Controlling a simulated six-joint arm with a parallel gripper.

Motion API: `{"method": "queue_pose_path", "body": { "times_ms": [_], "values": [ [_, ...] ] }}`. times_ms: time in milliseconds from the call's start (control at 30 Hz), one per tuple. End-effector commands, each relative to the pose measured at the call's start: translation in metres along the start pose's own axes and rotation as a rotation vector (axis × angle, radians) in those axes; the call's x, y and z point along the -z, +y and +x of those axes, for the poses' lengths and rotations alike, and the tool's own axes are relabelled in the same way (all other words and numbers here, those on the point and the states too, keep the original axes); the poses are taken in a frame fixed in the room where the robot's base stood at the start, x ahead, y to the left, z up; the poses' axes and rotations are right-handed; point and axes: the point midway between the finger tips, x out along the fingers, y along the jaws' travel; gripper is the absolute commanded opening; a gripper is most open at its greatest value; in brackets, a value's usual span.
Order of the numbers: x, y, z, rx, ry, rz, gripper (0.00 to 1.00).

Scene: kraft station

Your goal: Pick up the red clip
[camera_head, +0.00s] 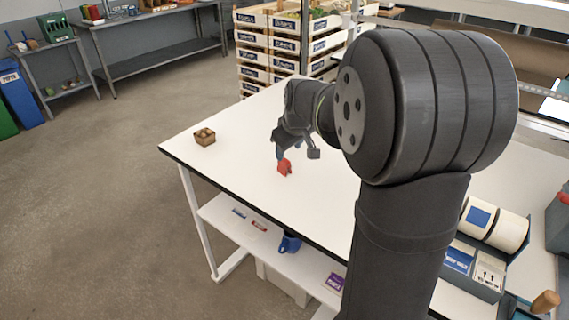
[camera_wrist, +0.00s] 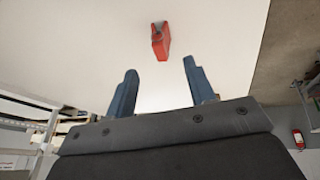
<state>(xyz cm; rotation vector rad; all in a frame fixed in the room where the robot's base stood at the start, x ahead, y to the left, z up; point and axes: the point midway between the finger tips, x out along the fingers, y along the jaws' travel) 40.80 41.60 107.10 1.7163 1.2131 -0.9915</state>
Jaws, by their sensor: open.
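The red clip (camera_head: 285,167) lies on the white table (camera_head: 235,168), left of my arm in the head view. In the wrist view the red clip (camera_wrist: 160,41) is near the top middle, with a dark part on its upper end. My gripper (camera_head: 283,153) is right at the clip in the head view, slightly above or behind it. In the wrist view my gripper (camera_wrist: 158,80) has its two blue fingers spread apart with nothing between them. The clip is beyond the fingertips, roughly in line with the gap. I cannot tell the exact height between fingers and clip.
A small brown basket (camera_head: 205,137) with round items stands near the table's far left corner. A dark organizer (camera_head: 485,262) with rolls and boxes is at the right. The table around the clip is clear. A lower shelf (camera_head: 250,238) holds a blue mug (camera_head: 290,243).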

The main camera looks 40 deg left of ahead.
Motion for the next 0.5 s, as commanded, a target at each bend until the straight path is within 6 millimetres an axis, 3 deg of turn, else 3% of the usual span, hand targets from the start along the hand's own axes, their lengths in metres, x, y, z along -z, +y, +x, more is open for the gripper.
{"method": "queue_pose_path", "body": {
  "times_ms": [100,367,500],
  "values": [
    [0.0,0.0,0.022,0.002,-0.002,0.0,0.49],
    [-0.001,-0.001,0.041,0.001,-0.001,0.0,0.49],
    [-0.005,-0.003,0.061,0.002,-0.003,0.0,0.49]
  ]
}}
